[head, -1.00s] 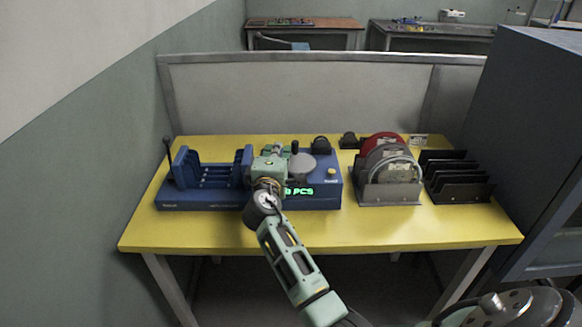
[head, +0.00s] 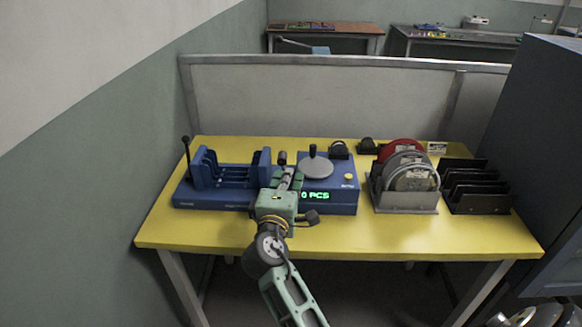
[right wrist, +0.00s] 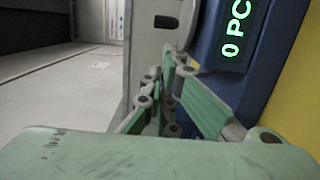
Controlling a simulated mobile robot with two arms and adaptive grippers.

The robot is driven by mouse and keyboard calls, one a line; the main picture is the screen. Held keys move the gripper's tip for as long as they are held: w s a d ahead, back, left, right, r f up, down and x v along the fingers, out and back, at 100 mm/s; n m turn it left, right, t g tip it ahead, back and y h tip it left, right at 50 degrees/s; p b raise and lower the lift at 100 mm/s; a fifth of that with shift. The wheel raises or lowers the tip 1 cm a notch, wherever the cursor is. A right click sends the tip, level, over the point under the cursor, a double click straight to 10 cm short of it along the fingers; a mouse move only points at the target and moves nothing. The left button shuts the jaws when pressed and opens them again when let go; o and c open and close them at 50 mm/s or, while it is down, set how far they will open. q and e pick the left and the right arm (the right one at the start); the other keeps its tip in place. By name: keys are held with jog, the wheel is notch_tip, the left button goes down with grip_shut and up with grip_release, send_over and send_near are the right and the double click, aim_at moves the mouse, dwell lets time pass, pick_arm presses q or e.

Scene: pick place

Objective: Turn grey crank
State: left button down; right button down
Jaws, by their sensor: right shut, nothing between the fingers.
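The grey crank (head: 317,169) is a round grey disc with an upright black knob on top of the blue machine (head: 343,200). The machine's green display reads "0 PCS", and part of it shows in the right wrist view (right wrist: 238,35). My right gripper (head: 289,177) is shut and empty, just left of the crank, beside the machine's left side. It appears apart from the crank and its knob. In the right wrist view its green fingers (right wrist: 172,75) come together near the machine. My left gripper is not in view.
A blue slotted fixture (head: 222,172) with a black lever stands left on the yellow table (head: 420,228). Right of the machine are a holder with round discs (head: 405,196) and a black slotted rack (head: 480,203). The table's front strip is clear.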

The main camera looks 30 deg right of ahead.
aim_at(316, 168)
jog(key=w+d+n+t+y+p, duration=0.1)
jog(key=w+d+y+p, duration=0.1)
jog(key=p, duration=0.1)
jog(key=w+d+r+n+t+y+p, duration=0.1)
jog(key=w+d+n+y+p, duration=0.1)
jog(key=p, duration=0.2)
jog(key=w+d+n+t+y+p, duration=0.1)
jog(key=w+d+n+y+p, duration=0.1)
jog(key=w+y+p, duration=0.1)
jog(key=shift+d+r, duration=0.15)
jog(key=shift+d, duration=0.25)
jog(key=shift+a, duration=0.1)
dwell(0.3)
